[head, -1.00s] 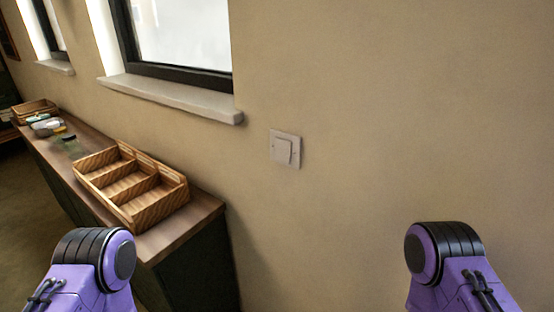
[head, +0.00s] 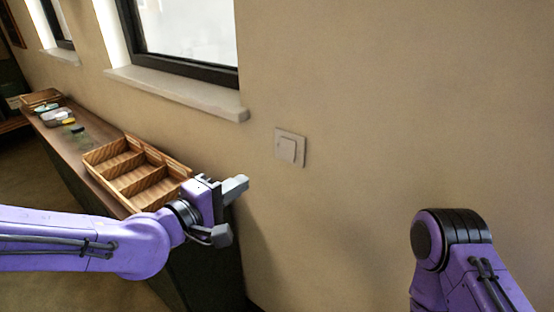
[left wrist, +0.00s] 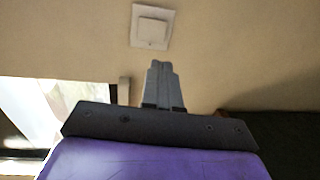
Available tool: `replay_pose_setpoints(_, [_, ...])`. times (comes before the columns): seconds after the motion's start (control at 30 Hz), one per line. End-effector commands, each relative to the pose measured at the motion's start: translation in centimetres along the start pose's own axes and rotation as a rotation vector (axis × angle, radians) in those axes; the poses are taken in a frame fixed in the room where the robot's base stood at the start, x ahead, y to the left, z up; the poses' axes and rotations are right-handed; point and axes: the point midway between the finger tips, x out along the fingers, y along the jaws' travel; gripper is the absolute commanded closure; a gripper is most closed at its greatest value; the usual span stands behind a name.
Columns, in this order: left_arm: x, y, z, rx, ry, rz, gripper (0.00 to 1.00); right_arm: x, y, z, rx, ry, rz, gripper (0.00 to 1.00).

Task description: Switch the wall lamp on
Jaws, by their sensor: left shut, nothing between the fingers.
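The wall switch (head: 290,147) is a small pale square plate with a raised rocker, set on the beige wall right of the window. It also shows in the left wrist view (left wrist: 152,26), just beyond the fingertips. My left gripper (head: 238,187) is shut and empty. In the head view it is below and left of the switch, apart from it. In the left wrist view its closed fingers (left wrist: 161,75) point toward the switch. The wall lamp is not in view. My right arm shows at the lower right, but its gripper does not.
A wooden compartment tray (head: 128,170) sits on the long dark counter (head: 62,140) along the wall, close to my left arm. Small items and another wooden tray (head: 40,97) are farther back. A window sill (head: 175,92) juts out above. The wall around the switch is clear.

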Motion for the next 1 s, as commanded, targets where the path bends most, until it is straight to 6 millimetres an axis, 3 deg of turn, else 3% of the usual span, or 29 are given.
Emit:
replay_pose_setpoints(0.27, [1.2, -0.1, -0.1, 0.002, 0.002, -0.005, 1.0, -0.3, 0.0, -0.1, 0.0, 0.0, 0.0, 0.57])
replay_pose_setpoints(0.7, [10.4, 0.1, 0.1, 0.002, 0.0, -0.005, 1.0, -2.9, 0.3, -1.2, 0.0, 0.0, 0.0, 0.57])
replay_pose_setpoints(1.0, [13.9, 0.0, 0.0, 0.001, 0.001, -0.003, 1.0, -4.2, 0.4, -1.7, 0.0, 0.0, 0.0, 0.57])
